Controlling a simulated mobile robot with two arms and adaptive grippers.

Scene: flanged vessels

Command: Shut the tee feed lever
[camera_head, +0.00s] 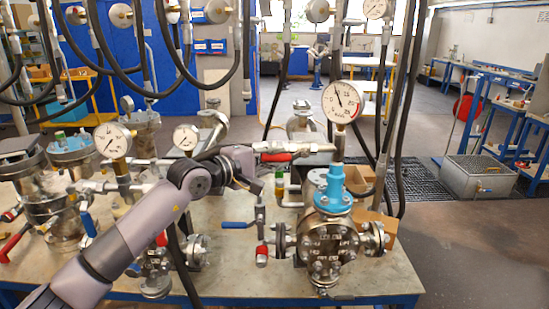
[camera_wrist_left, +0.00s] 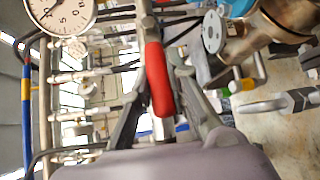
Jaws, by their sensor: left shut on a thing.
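A red lever handle (camera_head: 277,157) sits on the horizontal pipe tee above the bench, left of the big pressure gauge. It also shows in the left wrist view (camera_wrist_left: 159,80), lying lengthwise between the fingers. My left gripper (camera_head: 259,173) reaches in from the left and is shut on this red handle. In the left wrist view the two dark fingers (camera_wrist_left: 160,70) flank the handle. In the head view, the fingertips are small and partly hidden by the wrist. My right gripper is not in view.
A flanged vessel with a blue top (camera_head: 331,190) stands just right of the gripper, under a gauge (camera_head: 341,102). A blue lever (camera_head: 237,225) is below. Black hoses (camera_head: 405,110) hang close by. More vessels and gauges (camera_head: 112,140) crowd the left side.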

